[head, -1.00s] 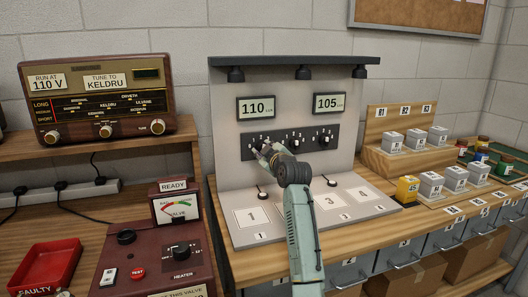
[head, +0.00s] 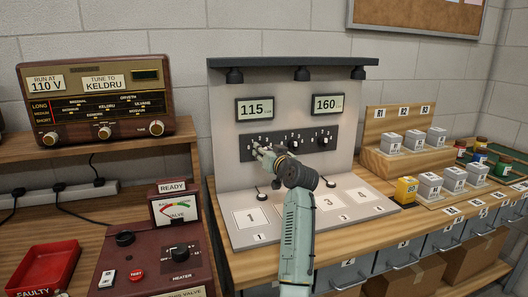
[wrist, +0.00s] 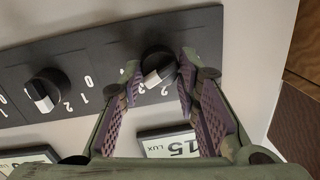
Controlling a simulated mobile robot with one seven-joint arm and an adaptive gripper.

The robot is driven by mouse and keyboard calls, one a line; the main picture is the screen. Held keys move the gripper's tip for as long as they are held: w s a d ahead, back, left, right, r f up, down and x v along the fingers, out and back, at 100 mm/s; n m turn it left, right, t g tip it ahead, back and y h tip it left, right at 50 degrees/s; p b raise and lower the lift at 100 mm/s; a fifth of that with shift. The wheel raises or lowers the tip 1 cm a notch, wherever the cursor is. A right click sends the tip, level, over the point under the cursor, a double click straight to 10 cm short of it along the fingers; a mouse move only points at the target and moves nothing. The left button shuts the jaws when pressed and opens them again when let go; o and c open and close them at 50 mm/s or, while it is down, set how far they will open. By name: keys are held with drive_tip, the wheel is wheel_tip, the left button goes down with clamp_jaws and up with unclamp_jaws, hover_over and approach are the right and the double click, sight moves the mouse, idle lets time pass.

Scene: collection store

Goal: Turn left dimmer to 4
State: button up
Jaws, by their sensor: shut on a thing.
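The left dimmer is a round black knob with a pale pointer face, seen in the wrist view (wrist: 157,65) between my fingertips. My gripper (head: 262,152) is shut on this knob at the left of the black dimmer strip (head: 310,154). In the head view my fingers hide most of the knob and its numbers. In the wrist view digits show around it, including a 2, but I cannot tell which mark it points at. The left display (head: 255,108) reads 115 and the right display (head: 327,105) reads 160.
Another knob (wrist: 45,90) sits beside the held one, and a third (head: 323,142) is at the strip's right. Below are numbered white pads (head: 252,217) and small black switches.

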drive_tip(key=shift+m, duration=1.1)
drive_tip(key=o, duration=1.2)
drive_tip(key=shift+c, duration=0.2)
drive_tip(key=v, duration=1.2)
drive_tip(key=shift+s+d+f, duration=0.1)
drive_tip(key=shift+f, duration=0.05)
